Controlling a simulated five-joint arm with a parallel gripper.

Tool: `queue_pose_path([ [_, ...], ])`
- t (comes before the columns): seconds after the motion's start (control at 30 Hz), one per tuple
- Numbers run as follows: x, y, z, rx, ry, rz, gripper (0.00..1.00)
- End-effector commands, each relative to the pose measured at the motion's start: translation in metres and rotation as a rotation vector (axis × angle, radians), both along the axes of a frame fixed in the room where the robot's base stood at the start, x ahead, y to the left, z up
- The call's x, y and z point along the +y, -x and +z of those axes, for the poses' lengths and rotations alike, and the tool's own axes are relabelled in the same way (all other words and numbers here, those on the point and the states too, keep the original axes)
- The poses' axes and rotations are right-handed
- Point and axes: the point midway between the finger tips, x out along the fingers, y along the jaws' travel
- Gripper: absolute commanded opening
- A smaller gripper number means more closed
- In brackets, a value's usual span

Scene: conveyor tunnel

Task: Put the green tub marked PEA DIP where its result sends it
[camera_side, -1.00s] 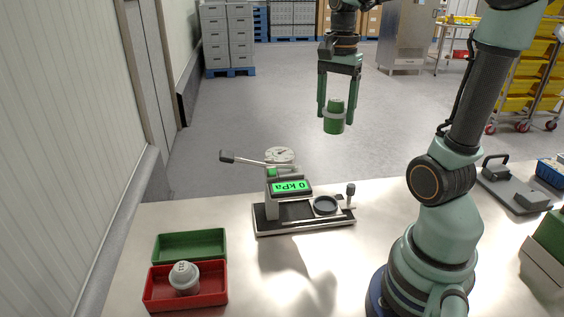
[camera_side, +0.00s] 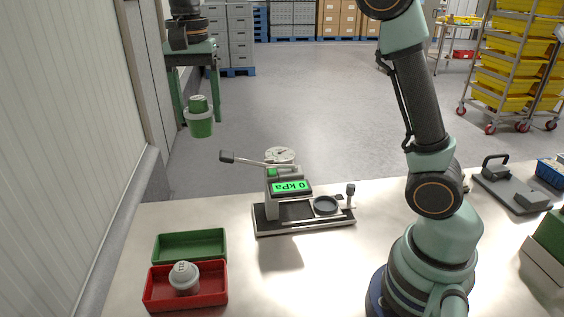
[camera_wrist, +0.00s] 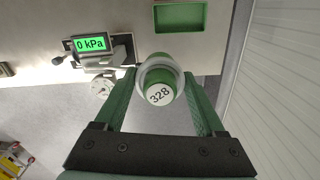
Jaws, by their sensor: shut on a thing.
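My gripper (camera_side: 198,110) is shut on the green tub (camera_side: 201,127) and holds it high in the air, upright, at the upper left of the side view. In the wrist view the tub (camera_wrist: 158,75) sits between the fingers and shows a white round label reading 328. The words PEA DIP cannot be read. The tester (camera_side: 303,212) stands on the table, its green display (camera_side: 291,187) reading 0 kPa and its round cup empty. An empty green tray (camera_side: 190,245) lies at the left of the table. Beside it, nearer the camera, is a red tray (camera_side: 152,298).
A pale grey tub (camera_side: 184,277) stands in the red tray. The tester's lever (camera_side: 245,160) sticks out to the left. A wall (camera_side: 65,150) rises at the left. A grey plate with a handle (camera_side: 512,187) lies at the right. The table's middle front is clear.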

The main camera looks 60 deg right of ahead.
Motion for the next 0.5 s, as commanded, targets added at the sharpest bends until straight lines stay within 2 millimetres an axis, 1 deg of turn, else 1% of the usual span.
queue_pose_path([
  [0.03,0.017,-0.003,-0.002,0.001,0.001,0.033,0.00],
  [0.1,0.034,-0.006,-0.004,0.000,0.000,0.066,0.00],
  [0.33,0.079,-0.010,-0.009,0.001,0.001,0.150,0.00],
  [0.37,0.083,-0.010,-0.010,0.000,0.000,0.158,0.00],
  [0.4,0.080,-0.009,-0.017,0.002,0.000,0.151,0.00],
  [0.5,0.078,-0.009,-0.029,0.002,0.000,0.149,0.00],
])
